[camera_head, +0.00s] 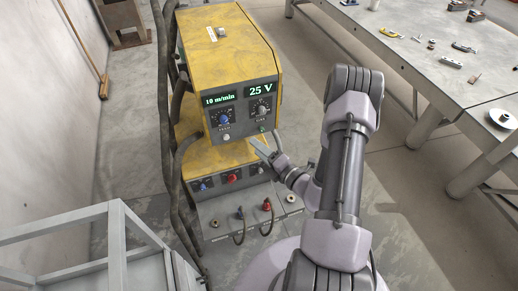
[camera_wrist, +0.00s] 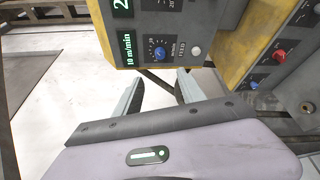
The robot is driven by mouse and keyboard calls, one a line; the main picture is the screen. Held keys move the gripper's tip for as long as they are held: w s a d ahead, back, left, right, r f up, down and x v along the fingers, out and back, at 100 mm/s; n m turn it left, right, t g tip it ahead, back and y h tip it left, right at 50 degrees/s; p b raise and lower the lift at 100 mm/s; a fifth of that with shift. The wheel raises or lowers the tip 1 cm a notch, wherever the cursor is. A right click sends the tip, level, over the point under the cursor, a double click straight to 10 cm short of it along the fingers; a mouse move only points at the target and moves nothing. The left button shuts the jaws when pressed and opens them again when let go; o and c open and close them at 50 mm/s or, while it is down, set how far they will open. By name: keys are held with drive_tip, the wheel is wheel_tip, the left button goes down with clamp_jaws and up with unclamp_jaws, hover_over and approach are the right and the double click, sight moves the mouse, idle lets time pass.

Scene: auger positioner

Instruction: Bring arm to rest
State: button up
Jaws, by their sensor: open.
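My gripper (camera_head: 262,148) is at the front of a yellow welding machine (camera_head: 229,45), just below its upper control panel, in the head view. In the wrist view my gripper (camera_wrist: 158,88) shows two pale fingers spread apart with nothing between them. The upper panel carries two green displays reading 10 m/min and 25 V, with a blue knob (camera_head: 224,119) and a dark knob (camera_head: 262,108) below. The blue knob also shows in the wrist view (camera_wrist: 160,54), beyond the fingers. I cannot tell whether a finger touches the machine.
Thick cables (camera_head: 167,120) hang at the machine's left. A grey metal frame (camera_head: 117,240) stands at the lower left. A workbench (camera_head: 440,75) with several small tools and a white disc (camera_head: 500,118) is at the right. A broom (camera_head: 88,50) leans on the left wall. Floor between machine and bench is partly clear.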

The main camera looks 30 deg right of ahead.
drive_tip(key=s+a+r+n+g+y+b, duration=0.1)
drive_tip(key=a+r+n+g+y+b, duration=0.4)
drive_tip(key=a+n, duration=0.4)
drive_tip(key=s+a+r+n+g+y+b, duration=0.1)
drive_tip(key=a+r+n+g+y+b, duration=0.2)
drive_tip(key=a+n+y, duration=0.5)
drive_tip(key=s+a+n+g+h+b, duration=0.5)
drive_tip(key=s+a+n+g, duration=0.2)
drive_tip(key=s+a+n, duration=0.45)
drive_tip(key=s+d+n+t+h+b, duration=0.4)
drive_tip(key=d+n+h, duration=0.4)
drive_tip(key=n, duration=0.8)
drive_tip(key=shift+s+d+f+n+h+b, duration=0.2)
drive_tip(key=shift+s+d+n+h+b, duration=0.2)
drive_tip(key=shift+s+b, duration=0.55)
